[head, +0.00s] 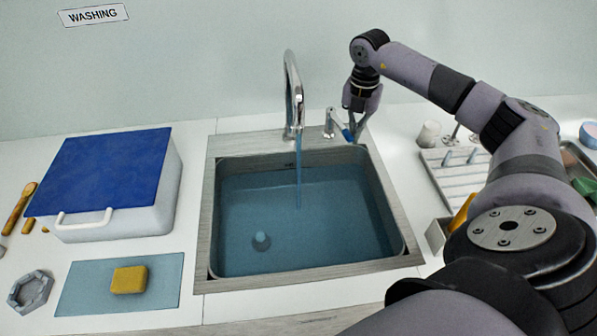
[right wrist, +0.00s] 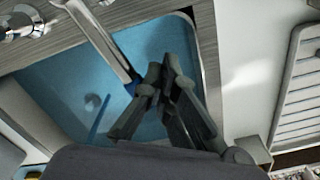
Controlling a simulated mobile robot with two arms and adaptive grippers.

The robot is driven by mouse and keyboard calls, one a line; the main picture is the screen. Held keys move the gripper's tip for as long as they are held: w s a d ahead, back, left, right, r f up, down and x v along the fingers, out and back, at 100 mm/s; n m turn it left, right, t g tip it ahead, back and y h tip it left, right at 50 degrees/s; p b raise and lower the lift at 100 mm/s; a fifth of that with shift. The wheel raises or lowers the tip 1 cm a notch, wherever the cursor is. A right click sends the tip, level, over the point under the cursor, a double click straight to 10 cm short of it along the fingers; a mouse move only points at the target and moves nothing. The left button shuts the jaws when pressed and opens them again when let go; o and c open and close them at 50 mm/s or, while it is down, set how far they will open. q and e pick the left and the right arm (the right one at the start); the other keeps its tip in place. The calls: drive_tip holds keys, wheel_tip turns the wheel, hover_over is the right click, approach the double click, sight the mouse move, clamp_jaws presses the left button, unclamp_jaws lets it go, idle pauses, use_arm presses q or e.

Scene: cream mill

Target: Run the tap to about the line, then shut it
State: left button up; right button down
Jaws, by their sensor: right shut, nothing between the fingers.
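The chrome tap (head: 291,90) stands behind the sink (head: 308,274), and a thin stream of water (head: 298,180) falls from its spout. Blue water (head: 325,220) covers the basin floor; I cannot make out a level line on the walls. The tap's lever (head: 331,121) is right of the spout and ends in a blue tip (head: 347,135). My right gripper (head: 355,138) is shut and empty beside that tip. In the right wrist view the lever (right wrist: 103,42) runs close to the left of my shut fingers (right wrist: 165,70); contact is unclear. My left gripper is out of view.
A white tub with a blue lid (head: 105,165) stands left of the sink, with a yellow sponge (head: 129,280) on a blue mat (head: 80,290) in front. A white drying rack (head: 450,180) stands to the right, partly behind my right arm.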

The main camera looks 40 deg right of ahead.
drive_tip(key=shift+w+a+p, duration=0.2)
drive_tip(key=shift+a, duration=0.3)
drive_tip(key=shift+w+a+p, duration=0.15)
drive_tip(key=shift+a, duration=0.35)
drive_tip(key=shift+s+d, duration=0.3)
drive_tip(key=shift+d, duration=0.2)
drive_tip(key=shift+r, duration=0.1)
drive_tip(key=shift+r+p, duration=2.4)
drive_tip(key=shift+r, duration=0.5)
